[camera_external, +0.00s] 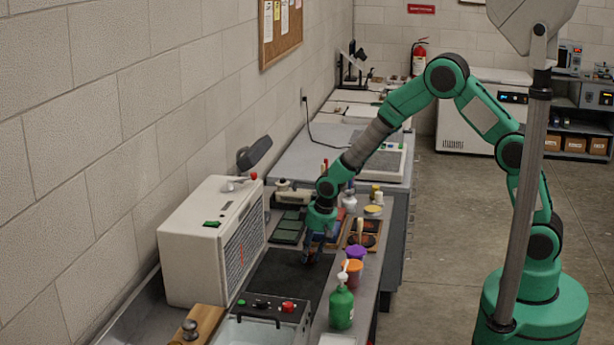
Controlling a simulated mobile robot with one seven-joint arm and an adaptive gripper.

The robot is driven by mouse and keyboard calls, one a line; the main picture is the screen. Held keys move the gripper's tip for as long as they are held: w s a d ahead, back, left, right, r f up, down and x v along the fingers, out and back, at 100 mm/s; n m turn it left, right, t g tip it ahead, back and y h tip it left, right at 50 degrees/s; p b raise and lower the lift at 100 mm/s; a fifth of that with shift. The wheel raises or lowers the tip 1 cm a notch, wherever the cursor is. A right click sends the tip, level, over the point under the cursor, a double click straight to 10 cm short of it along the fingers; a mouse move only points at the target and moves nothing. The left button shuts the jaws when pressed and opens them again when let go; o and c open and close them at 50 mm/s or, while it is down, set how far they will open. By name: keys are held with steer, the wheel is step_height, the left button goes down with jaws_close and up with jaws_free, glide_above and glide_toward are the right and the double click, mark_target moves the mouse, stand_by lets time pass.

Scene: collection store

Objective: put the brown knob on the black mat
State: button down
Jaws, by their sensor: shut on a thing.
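The black mat (279,278) lies flat on the counter, right of the white box-shaped unit. My gripper (311,258) points down over the far right part of the mat. It is shut on a small dark brownish thing, which looks like the brown knob; the fingers hide most of it. I cannot tell whether the knob touches the mat or is just above it. The near and left parts of the mat are bare.
The white unit (199,243) stands left of the mat. A control panel with a red knob (288,307) is at the near edge. A green pump bottle (342,306) and orange and purple jars stand to the right. Dark green trays (288,232) lie behind.

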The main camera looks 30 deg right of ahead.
steer(key=shift+f, duration=0.1)
steer(key=c, duration=1.3)
jaws_free()
steer(key=shift+o, duration=0.2)
steer(key=p+v, duration=0.1)
steer(key=v, duration=1.1)
steer(key=shift+d+r, duration=0.1)
steer(key=shift+r, duration=0.15)
